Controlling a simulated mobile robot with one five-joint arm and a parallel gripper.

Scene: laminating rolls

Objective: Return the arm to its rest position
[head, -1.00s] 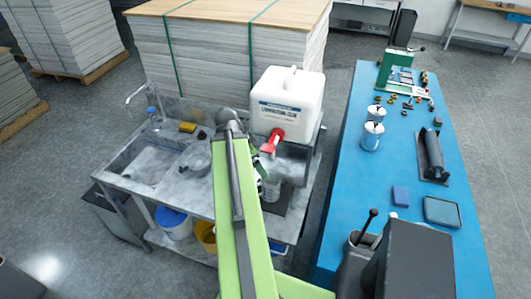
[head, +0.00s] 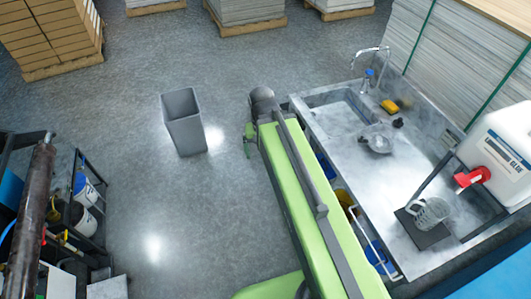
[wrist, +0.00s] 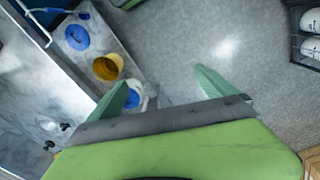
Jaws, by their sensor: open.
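A clear jug (head: 430,213) stands on a dark mat by the glue container (head: 497,152), apart from my gripper.
A grey bin (head: 183,122) stands on the floor left of my arm. A dark rack (head: 90,200) with white containers is at the left edge. Buckets, one yellow (wrist: 107,68), sit under the sink bench. Open floor (head: 135,75) lies between the rack and the bench.

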